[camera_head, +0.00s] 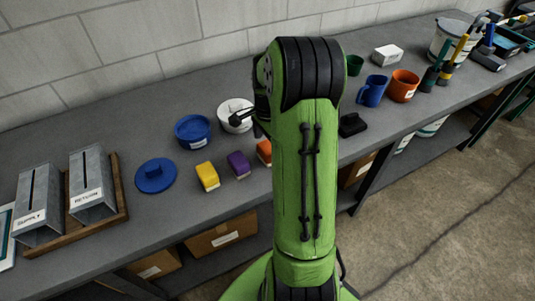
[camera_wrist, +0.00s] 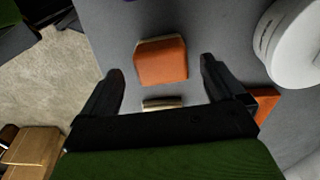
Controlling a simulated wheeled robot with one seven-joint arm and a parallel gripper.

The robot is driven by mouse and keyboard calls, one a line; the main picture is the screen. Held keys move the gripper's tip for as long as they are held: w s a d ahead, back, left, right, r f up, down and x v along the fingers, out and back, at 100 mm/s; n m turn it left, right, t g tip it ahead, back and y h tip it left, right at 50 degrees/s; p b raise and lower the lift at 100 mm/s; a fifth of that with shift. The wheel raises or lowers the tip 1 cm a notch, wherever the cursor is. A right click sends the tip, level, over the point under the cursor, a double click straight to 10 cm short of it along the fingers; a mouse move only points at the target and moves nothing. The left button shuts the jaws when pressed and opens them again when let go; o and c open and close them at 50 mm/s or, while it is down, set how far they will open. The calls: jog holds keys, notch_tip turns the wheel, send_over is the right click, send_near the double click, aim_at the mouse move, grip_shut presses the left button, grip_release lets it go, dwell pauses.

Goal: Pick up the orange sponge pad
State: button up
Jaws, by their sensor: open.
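The orange sponge pad (camera_wrist: 162,62) lies on the grey bench, with a pale layer along its top and left edges in the wrist view. In the head view the orange sponge pad (camera_head: 264,151) shows only partly, the rest hidden behind my green arm. My gripper (camera_wrist: 162,72) is open and empty, its two black fingers apart. The pad sits between the lines of the fingers, mostly beyond their tips, with no contact visible. My gripper is hidden behind the arm in the head view.
A purple sponge (camera_head: 238,165) and yellow sponge (camera_head: 207,176) lie left of the pad. A white round container (camera_wrist: 290,42) stands to the right in the wrist view. A pale-edged block (camera_wrist: 162,103) and another orange thing (camera_wrist: 265,104) are partly hidden by my gripper.

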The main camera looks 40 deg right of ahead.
aim_at(268, 147)
notch_tip(268, 147, down, 5)
jog(key=shift+w+r+b, duration=0.1)
jog(key=shift+w+b, duration=0.05)
jog(key=shift+b, duration=0.35)
jog(key=shift+r, duration=0.1)
jog(key=shift+c, duration=0.4)
jog(key=c, duration=1)
